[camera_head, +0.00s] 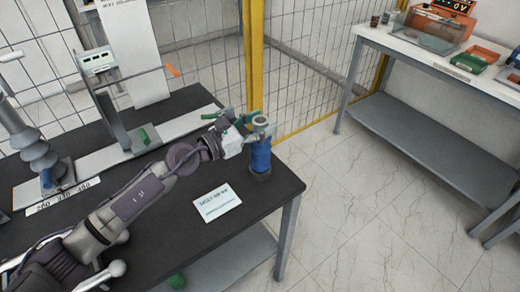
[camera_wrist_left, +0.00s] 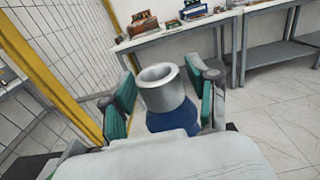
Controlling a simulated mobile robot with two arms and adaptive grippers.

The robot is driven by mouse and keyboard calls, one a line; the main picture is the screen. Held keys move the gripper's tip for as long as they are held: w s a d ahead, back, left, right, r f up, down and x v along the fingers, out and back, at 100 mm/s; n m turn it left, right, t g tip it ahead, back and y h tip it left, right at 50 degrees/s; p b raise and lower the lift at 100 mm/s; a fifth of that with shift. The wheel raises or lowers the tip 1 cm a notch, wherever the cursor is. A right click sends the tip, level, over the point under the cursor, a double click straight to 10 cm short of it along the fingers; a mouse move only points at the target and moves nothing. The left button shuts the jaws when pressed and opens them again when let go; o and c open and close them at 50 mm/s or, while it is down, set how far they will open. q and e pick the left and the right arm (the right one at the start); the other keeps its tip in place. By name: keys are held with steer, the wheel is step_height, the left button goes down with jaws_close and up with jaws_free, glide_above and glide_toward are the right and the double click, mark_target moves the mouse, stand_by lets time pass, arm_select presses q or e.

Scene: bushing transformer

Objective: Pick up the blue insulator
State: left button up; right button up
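The blue insulator (camera_head: 260,158) stands upright near the right corner of the dark table, with a grey metal collar on top. My left gripper (camera_head: 246,123) reaches it from the left at the height of its upper part. In the left wrist view the insulator's grey collar (camera_wrist_left: 163,88) and blue body (camera_wrist_left: 172,120) sit between the two green-padded fingers (camera_wrist_left: 162,103). The fingers are spread, with a visible gap on the left side; the right finger is close to the insulator, and contact there cannot be told. My right gripper is not in view.
A white label card (camera_head: 217,203) lies on the dark table (camera_head: 180,233) in front of the insulator. A test device with a display (camera_head: 97,61) and a grey ribbed part (camera_head: 38,157) stand left. A yellow post with wire fence (camera_head: 254,60) rises behind. A white bench (camera_head: 425,58) is at right.

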arm_select(q)
jaws_close()
steer(key=shift+r, duration=0.1)
